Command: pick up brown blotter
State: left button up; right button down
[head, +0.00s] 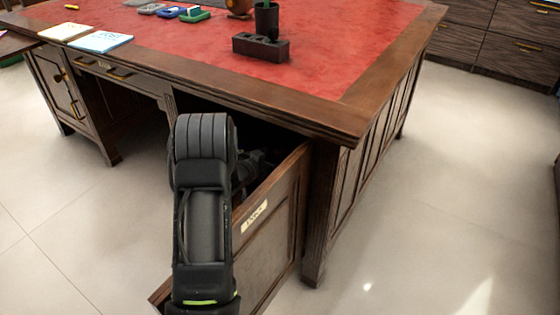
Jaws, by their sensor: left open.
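I cannot clearly make out a brown blotter. A small brown-orange object (238,6) stands at the far side of the red desk top, cut off by the upper picture edge; I cannot tell what it is. My left arm rises in front of the desk, and my left gripper (258,165) is at the open lower drawer (272,225), low beside the desk's corner. The gripper is dark, partly hidden behind my arm, and open. Whatever lies inside the drawer is hidden by shadow, the drawer front and my arm. My right gripper is not in view.
The wooden desk (310,107) has a red leather top. On it are a dark block (261,48) with a dark cup (267,20), a green item (195,15), a blue item (171,12) and booklets (101,42). Pale floor (440,200) is clear at right.

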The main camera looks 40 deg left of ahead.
aim_at(283, 154)
pick_arm(q)
jog(key=shift+w+f, duration=0.4)
jog(key=shift+w, duration=0.15)
jog(key=shift+w+a, duration=0.1)
jog(key=shift+w, duration=0.25)
jog(key=shift+f, duration=0.1)
jog(key=shift+w+f+b, duration=0.2)
jog(key=shift+w+b, duration=0.1)
jog(key=shift+b, duration=0.2)
jog(key=b+x, duration=0.1)
jog(key=x, duration=0.2)
jog(key=shift+w+a+f+b, duration=0.15)
jog(key=shift+w+f+b, duration=0.1)
jog(key=shift+b, duration=0.1)
jog(key=shift+w, duration=0.4)
jog(key=shift+a, duration=0.1)
jog(key=shift+c, duration=0.4)
jog(key=shift+r, duration=0.1)
grip_shut()
